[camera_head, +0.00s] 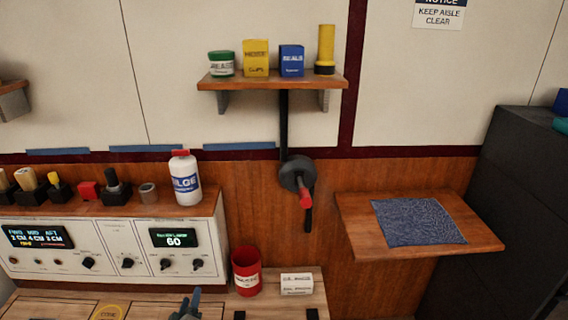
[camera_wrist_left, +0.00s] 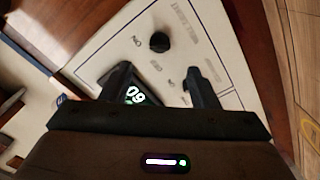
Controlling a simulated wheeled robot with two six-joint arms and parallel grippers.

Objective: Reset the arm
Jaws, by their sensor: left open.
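My left gripper (camera_head: 187,304) shows only its tip at the bottom edge of the head view, in front of the white instrument panel (camera_head: 110,243). In the left wrist view its two fingers (camera_wrist_left: 162,88) are spread apart with nothing held between them. Beyond them are the panel face, a black knob (camera_wrist_left: 159,42) and part of a lit display (camera_wrist_left: 135,95). The fingers look apart from the panel, though the exact gap is hard to tell. My right gripper is in neither view.
A red can (camera_head: 246,270) and a white labelled box (camera_head: 297,283) stand right of the gripper. A white bottle (camera_head: 185,180) stands atop the panel. A red-handled lever (camera_head: 302,180) is on the wall. A blue cloth (camera_head: 418,220) lies on the right shelf.

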